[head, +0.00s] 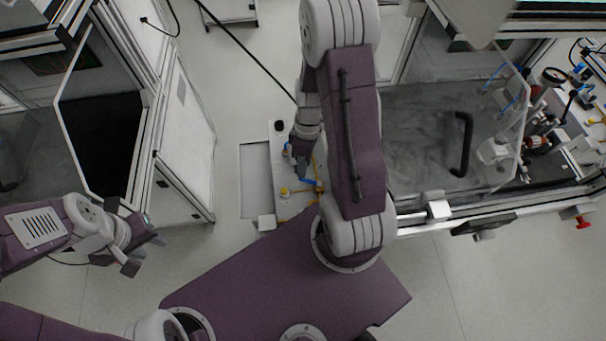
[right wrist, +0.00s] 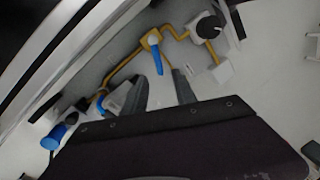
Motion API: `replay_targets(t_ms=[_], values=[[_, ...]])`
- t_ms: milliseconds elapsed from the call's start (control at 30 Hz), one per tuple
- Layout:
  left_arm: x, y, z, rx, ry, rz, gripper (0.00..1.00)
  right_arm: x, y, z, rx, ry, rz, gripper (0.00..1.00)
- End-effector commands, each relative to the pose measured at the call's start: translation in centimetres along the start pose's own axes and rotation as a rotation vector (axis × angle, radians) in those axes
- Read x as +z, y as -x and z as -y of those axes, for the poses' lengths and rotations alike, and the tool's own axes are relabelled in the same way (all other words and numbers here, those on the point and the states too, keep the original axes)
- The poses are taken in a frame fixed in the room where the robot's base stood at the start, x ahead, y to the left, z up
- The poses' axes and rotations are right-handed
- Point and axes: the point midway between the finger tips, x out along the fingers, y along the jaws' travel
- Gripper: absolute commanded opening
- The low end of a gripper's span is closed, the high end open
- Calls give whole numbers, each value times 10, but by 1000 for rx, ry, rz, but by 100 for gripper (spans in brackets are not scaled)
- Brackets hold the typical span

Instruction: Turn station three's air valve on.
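In the right wrist view, a valve with a blue lever handle (right wrist: 158,62) and a yellow body (right wrist: 150,40) sits on a yellow pipe on a pale panel. My right gripper (right wrist: 160,86) is open, with its two dark fingers apart and the tip of the blue handle near the gap between them. I cannot tell whether either finger touches the handle. In the head view, my right gripper (head: 300,168) is over the pale panel (head: 293,212), partly hidden by my arm. My left gripper (head: 147,255) is open and empty at the left, away from the panel.
In the right wrist view, a black round knob or gauge (right wrist: 209,25) is at the upper right and a blue fitting (right wrist: 55,135) at the lower left. In the head view, a white cabinet (head: 186,140) stands left of the panel and a black-handled clear door (head: 461,145) right.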

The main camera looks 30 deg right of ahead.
Motion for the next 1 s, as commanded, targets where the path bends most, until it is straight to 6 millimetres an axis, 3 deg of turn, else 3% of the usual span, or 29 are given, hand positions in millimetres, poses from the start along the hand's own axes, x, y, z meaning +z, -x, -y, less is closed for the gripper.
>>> replay_targets(t_ms=[33,200,567,700,1000], values=[[0,-3,0,0,0,0,36,1,-13,1,-5,1,3,33],[1,-7,0,0,0,0,36,0,-39,0,-1,1,1,33],[1,-7,0,0,0,0,36,0,-47,0,2,2,0,33],[1,-7,0,0,0,0,36,0,-46,0,2,2,0,0],[1,-8,0,0,0,0,36,0,-46,-1,2,-15,-4,0]])
